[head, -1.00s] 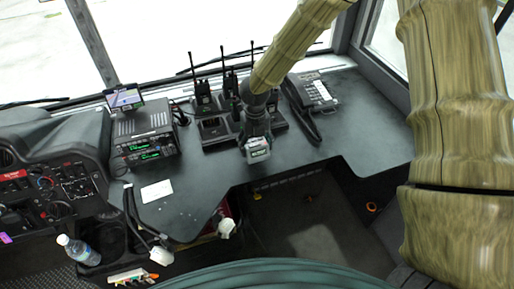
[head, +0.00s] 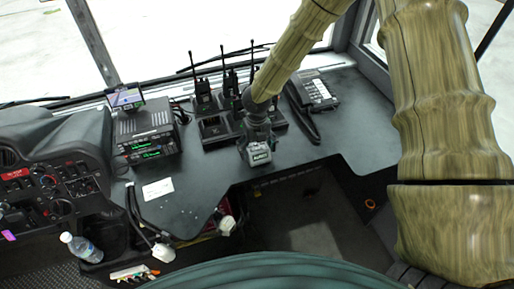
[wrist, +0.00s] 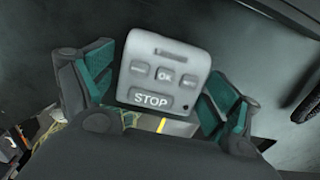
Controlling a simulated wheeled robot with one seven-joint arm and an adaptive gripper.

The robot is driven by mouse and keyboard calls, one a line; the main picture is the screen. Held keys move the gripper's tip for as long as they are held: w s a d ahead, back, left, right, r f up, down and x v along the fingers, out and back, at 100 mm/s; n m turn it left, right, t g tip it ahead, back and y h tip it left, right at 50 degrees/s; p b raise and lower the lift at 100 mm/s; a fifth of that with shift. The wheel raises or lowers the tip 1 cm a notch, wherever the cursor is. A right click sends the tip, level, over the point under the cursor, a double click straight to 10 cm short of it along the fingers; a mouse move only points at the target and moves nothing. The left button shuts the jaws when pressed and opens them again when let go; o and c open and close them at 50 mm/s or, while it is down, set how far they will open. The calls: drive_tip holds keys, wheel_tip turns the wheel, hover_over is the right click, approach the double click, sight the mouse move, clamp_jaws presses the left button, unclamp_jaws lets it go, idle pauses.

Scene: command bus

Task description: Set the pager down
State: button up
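The pager (head: 258,156) is a light grey block with a labelled side. It hangs at the end of my gripper (head: 258,134), near the front edge of the dark desk (head: 205,172). In the wrist view the pager (wrist: 165,62) shows OK and STOP buttons.
Handheld radios in chargers (head: 205,98) stand behind my gripper. A corded phone (head: 314,93) lies to the right. A radio stack (head: 147,135) and a white card (head: 158,189) are to the left. Bare desk lies between the card and the pager.

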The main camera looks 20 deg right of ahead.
sight(257, 147)
idle(0.3)
wheel_tip(257, 147, up, 12)
drive_tip(key=b, duration=0.1)
drive_tip(key=shift+b, duration=0.4)
drive_tip(key=shift+r, duration=0.1)
